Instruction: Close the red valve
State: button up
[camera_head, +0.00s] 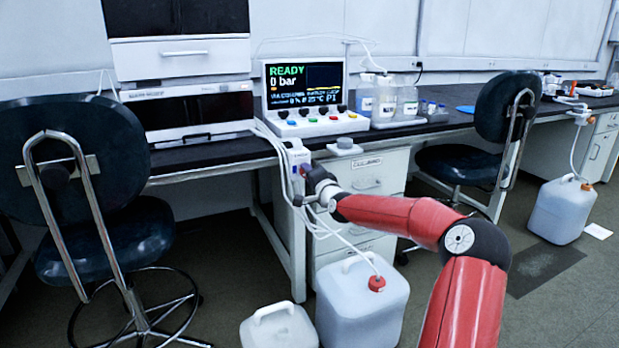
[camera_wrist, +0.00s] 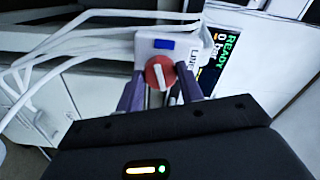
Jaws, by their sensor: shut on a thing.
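The red valve (camera_wrist: 160,72) is a round red knob with a pale bar across it, on a white block (camera_wrist: 146,46) with a blue patch and a partly visible "LINE" label. The bar stands nearly upright in the wrist view, tilted slightly. My gripper (camera_wrist: 159,88) has its two purple fingers on either side of the knob and is shut on it. In the head view, my gripper (camera_head: 304,170) is at the white block (camera_head: 296,152) on the bench's front edge. My gripper hides the knob there.
White tubes (camera_wrist: 60,50) run beside the block. A display (camera_head: 305,90) reads "READY 0 bar", with bottles (camera_head: 385,100) to its right. White canisters (camera_head: 362,300) stand on the floor below. Chairs stand left (camera_head: 100,200) and right (camera_head: 490,130).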

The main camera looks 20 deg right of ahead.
jog(key=shift+m+b, duration=0.75)
jog(key=shift+m, duration=1.25)
jog(key=o, duration=1)
jog(key=s, duration=0.7)
jog(key=shift+s+b, duration=0.4)
jog(key=shift+a, duration=0.1)
